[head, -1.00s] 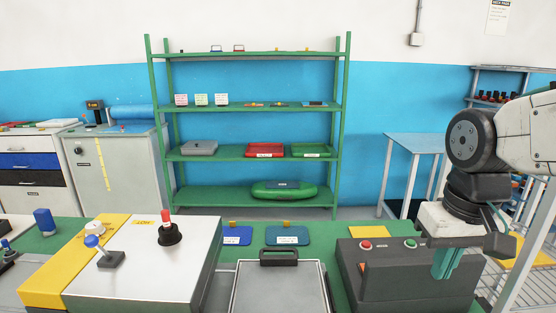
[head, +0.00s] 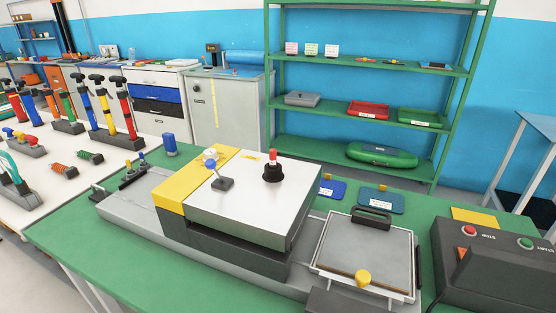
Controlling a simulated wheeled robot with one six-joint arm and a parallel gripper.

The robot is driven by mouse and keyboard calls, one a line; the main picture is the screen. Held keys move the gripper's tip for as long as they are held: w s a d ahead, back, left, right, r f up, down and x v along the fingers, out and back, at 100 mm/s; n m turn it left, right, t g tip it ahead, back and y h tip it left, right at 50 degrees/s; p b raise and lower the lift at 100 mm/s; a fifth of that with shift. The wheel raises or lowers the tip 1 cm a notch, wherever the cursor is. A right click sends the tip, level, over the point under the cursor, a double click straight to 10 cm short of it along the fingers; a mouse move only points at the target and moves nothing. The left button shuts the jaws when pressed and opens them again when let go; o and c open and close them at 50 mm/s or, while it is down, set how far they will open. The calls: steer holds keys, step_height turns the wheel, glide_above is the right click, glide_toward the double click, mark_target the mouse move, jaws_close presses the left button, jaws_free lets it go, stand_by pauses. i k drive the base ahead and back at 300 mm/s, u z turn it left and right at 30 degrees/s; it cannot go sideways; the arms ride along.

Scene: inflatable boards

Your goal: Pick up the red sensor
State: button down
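No part is clearly marked as the red sensor. A red-topped cylinder on a black round base (head: 273,168) stands upright on the white top of the yellow-edged machine (head: 235,209). Small red, blue and yellow pieces (head: 20,138) sit in a grey holder on the white table at the left; they are too small to tell apart well. My gripper is not in view.
A blue-handled joystick (head: 220,178) stands beside the red-topped cylinder. A grey hinged press plate (head: 365,255) and a dark start/stop box (head: 500,262) fill the green bench's right. Several coloured pumps (head: 103,105) stand at left. A green shelf (head: 370,135) stands behind.

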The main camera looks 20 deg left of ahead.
mark_target(273, 152)
steer(key=k, duration=1)
steer(key=u, duration=2.25)
steer(key=i, duration=1.75)
steer(key=z, duration=1.7)
